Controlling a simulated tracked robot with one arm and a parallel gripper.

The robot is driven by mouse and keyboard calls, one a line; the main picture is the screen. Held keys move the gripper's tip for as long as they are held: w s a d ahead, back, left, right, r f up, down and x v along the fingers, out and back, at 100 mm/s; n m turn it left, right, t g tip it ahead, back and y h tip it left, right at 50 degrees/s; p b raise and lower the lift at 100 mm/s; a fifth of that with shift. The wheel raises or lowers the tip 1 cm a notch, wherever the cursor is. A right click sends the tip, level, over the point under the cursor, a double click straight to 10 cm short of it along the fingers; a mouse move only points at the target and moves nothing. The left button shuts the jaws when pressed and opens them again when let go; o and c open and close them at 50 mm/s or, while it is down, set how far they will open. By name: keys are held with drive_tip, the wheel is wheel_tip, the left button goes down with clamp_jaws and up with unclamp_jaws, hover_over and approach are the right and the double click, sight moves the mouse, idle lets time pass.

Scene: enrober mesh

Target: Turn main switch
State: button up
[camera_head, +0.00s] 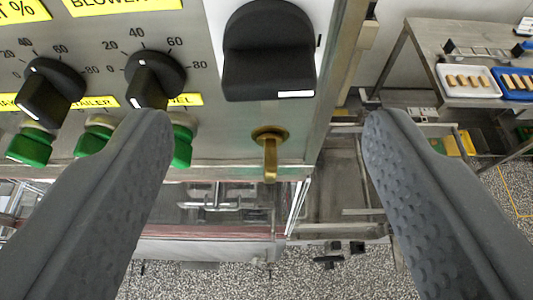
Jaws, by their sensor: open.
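A large black rotary switch (268,55) sits on the grey control panel (225,140) at upper middle, with a white mark at its lower right edge. It looks like the main switch, but I see no readable label on it. A brass key-like lever (270,150) hangs down just below it. My gripper (270,125) is open and empty. Its left finger overlaps the panel's lower left part, and its right finger is in front of the background beyond the panel's right edge. The switch appears between and above the fingertips in the picture; I cannot tell the distance.
Two smaller black dials (152,80) with number scales and several green buttons (29,147) are at the left of the panel. Wire and metal framework is below. A steel table (440,38) with a white tray (448,70) and a blue tray (497,78) stands back right.

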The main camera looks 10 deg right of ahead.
drive_tip(key=b+v, duration=0.1)
drive_tip(key=v, duration=0.7)
drive_tip(key=shift+s, duration=0.2)
drive_tip(key=shift+a, duration=0.1)
